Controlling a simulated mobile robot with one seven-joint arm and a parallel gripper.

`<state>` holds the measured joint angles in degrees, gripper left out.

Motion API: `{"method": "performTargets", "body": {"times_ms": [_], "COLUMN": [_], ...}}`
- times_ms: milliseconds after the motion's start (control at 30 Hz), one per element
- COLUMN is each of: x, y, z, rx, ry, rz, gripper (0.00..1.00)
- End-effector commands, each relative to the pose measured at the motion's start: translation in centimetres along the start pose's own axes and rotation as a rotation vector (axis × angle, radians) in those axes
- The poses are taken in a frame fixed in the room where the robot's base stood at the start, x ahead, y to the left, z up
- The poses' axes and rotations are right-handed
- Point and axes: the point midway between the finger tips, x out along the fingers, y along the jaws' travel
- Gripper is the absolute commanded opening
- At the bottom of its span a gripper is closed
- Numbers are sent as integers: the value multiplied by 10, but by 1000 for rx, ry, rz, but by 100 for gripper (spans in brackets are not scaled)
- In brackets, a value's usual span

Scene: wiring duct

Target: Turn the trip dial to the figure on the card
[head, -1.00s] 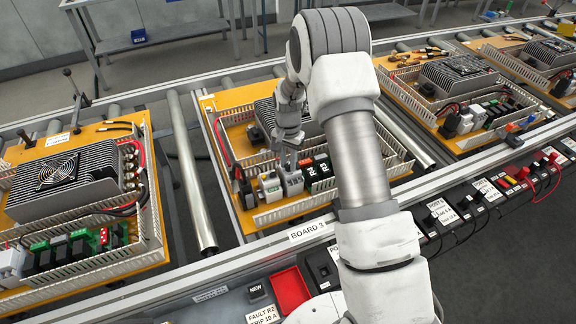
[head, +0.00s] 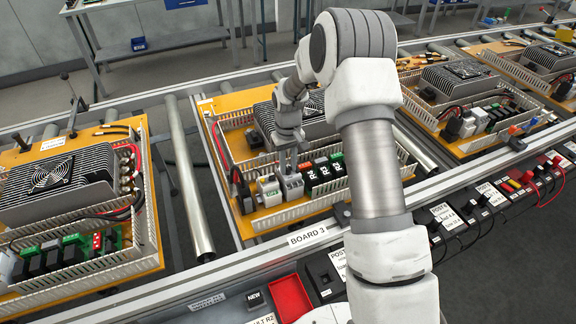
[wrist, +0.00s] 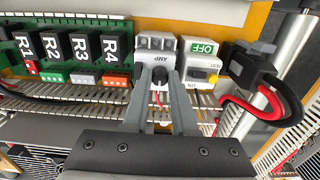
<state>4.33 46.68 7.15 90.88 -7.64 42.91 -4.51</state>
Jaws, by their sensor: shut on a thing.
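The trip dial (wrist: 159,76) is on the front of a grey and white module marked AMP (wrist: 157,43) in the wrist view. My gripper (wrist: 160,75) is shut on the dial, one finger on each side; the fingers hide much of it and I cannot read its setting. In the head view the module (head: 292,187) stands in the row on board 3, with my gripper (head: 289,168) at it from above.
A white switch module marked OFF (wrist: 203,68) stands close beside the dial module. Relays R1 to R4 (wrist: 80,45) stand on the other side. Black and red cables (wrist: 262,85) and slotted duct walls (wrist: 60,92) are close. A red tray (head: 290,298) lies in front.

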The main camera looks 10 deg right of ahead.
Motion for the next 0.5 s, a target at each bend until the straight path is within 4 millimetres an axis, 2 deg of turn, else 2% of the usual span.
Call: {"method": "performTargets", "body": {"times_ms": [500], "x": [0], "y": [0], "z": [0], "rx": [-115], "ry": [1], "rz": [0], "gripper": [0]}}
